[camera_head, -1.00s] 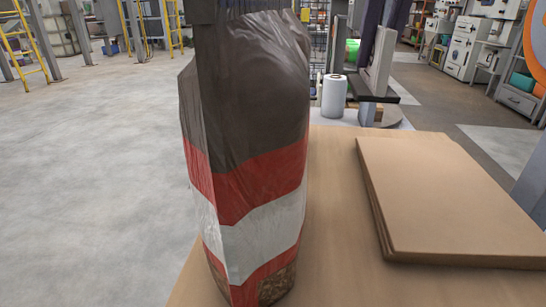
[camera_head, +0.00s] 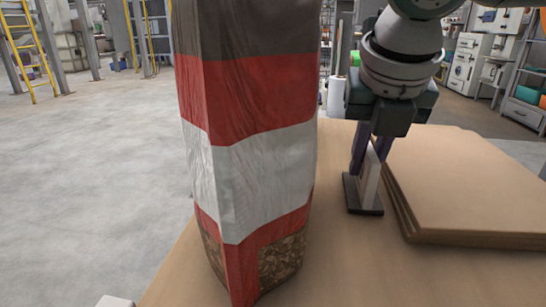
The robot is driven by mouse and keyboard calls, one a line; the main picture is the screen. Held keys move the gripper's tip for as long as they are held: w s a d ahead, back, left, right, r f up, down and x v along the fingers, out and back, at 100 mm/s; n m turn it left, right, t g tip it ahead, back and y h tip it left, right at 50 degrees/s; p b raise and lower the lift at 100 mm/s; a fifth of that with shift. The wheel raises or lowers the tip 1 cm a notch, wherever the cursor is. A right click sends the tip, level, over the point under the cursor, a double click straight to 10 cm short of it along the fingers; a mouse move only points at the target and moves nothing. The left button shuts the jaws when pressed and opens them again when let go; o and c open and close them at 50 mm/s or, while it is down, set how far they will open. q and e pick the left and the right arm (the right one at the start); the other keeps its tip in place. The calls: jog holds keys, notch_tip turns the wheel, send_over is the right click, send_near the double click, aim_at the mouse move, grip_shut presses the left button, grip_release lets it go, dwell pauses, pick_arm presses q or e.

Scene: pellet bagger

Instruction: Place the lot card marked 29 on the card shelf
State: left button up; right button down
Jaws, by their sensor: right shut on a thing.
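My right gripper (camera_head: 370,162) reaches down over the wooden bench, right of the big bag. It is shut on a pale upright slab (camera_head: 370,184) with a flat dark foot (camera_head: 362,206), probably the lot card. Its face is seen nearly edge-on and no number can be read. I cannot tell whether the foot touches the bench. No card shelf can be made out; the bag may hide part of the scene. My left gripper is not in view.
A tall bag (camera_head: 262,170) with dark, red and white bands stands close in front, its top cut off. A stack of brown cardboard sheets (camera_head: 470,190) lies just right of my right gripper. Bare bench (camera_head: 345,265) shows in front of it. A white roll (camera_head: 337,97) stands behind.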

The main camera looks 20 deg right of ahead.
jog(key=c, duration=0.9)
grip_release()
jog(key=shift+f, duration=0.1)
